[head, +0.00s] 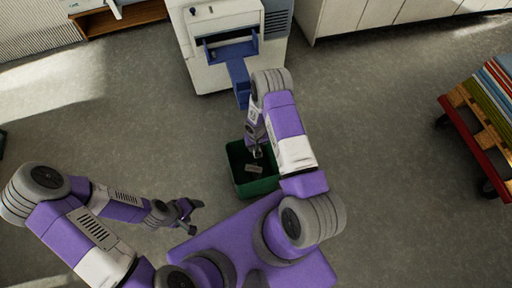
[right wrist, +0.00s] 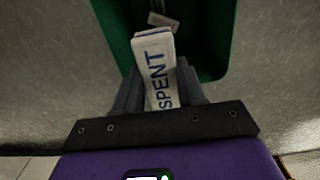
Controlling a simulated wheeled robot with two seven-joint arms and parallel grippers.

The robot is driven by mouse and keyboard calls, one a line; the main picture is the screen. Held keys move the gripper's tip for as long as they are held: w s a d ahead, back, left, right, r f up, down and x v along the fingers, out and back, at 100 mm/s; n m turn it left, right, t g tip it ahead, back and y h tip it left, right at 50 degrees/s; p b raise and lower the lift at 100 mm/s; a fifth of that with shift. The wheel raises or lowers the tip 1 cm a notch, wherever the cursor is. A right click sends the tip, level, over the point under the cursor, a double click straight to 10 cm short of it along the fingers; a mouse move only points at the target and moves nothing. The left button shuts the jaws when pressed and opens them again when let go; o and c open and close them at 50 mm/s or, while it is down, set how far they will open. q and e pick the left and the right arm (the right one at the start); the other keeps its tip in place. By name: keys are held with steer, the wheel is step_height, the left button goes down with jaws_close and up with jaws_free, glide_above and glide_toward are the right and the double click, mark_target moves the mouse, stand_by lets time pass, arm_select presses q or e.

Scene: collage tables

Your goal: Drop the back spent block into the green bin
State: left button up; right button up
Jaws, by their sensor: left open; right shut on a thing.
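My right gripper (right wrist: 160,92) is shut on a white block (right wrist: 156,72) with the word SPENT in blue letters. The green bin (right wrist: 215,40) is beyond the block in the right wrist view, and the block's far end overlaps its opening. In the head view my right gripper (head: 257,153) is over the green bin (head: 256,190), partly hidden by my arm. A small pale piece (head: 254,168) shows inside the bin; it also shows in the right wrist view (right wrist: 161,19). My left gripper (head: 188,214) is open and empty, left of the bin.
A white machine (head: 212,60) with a blue tray (head: 238,75) stands behind the bin. A red cart (head: 475,145) with stacked boards is at the right. White cabinets (head: 370,12) line the back. Grey floor is clear left and right of the bin.

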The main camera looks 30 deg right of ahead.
step_height(320, 180, down, 6)
steer(key=b, duration=0.4)
steer(key=o, duration=1.1)
steer(key=shift+r, duration=0.1)
step_height(320, 180, up, 7)
steer(key=p, duration=0.3)
steer(key=shift+r, duration=0.2)
